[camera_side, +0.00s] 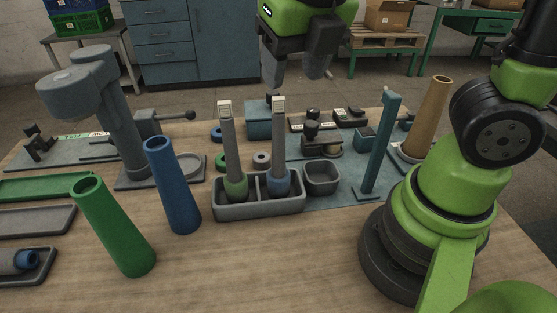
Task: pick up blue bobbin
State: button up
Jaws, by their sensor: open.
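The tray's front wall hides the bobbins' lower ends.
A blue cone (173,188) and a green cone (115,228) stand left of the tray. A grey cup (322,178) is right of it, then a teal post (379,148) and tan cone (427,118). A grey machine (118,120) stands back left. The front middle table is clear.

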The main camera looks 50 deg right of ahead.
aim_at(280, 107)
jog(key=shift+n, duration=0.3)
jog(key=x, duration=0.4)
jog(key=shift+w+f, duration=0.1)
jog(key=shift+f, duration=0.2)
jog(key=shift+w+x, duration=0.15)
jog(key=shift+x, duration=1.2)
jog(key=shift+w+x, duration=0.15)
jog(key=shift+x, duration=1.2)
jog(key=shift+d+r, duration=0.15)
jog(key=c, duration=1)
